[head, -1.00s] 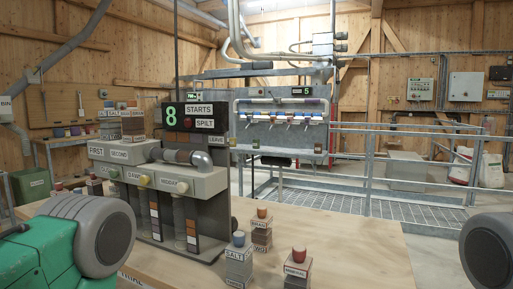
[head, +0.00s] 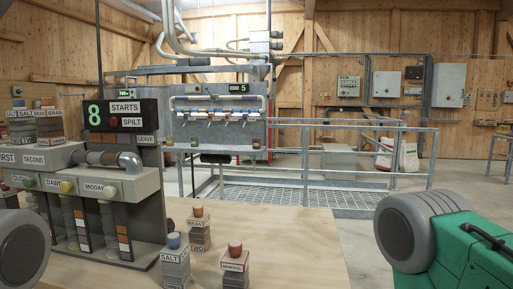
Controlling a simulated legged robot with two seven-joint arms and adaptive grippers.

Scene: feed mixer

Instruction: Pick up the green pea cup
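I cannot make out a cup marked as green pea in the head view. Small cups sit on labelled block stacks on the wooden table: a blue cup (head: 174,241) on the SALT stack, an orange-red cup (head: 198,211) on a stack behind it, and a red cup (head: 235,249) on the MINERAL stack. Grey and green parts of my arms show at the left and right edges. Neither gripper's fingers are in view.
A grey dosing machine (head: 150,188) with coloured knobs and a black "8 STARTS SPILT" display (head: 122,114) stands on the table's left. The wooden table (head: 290,245) is bare to the right of the stacks. Metal railings (head: 300,150) stand beyond it.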

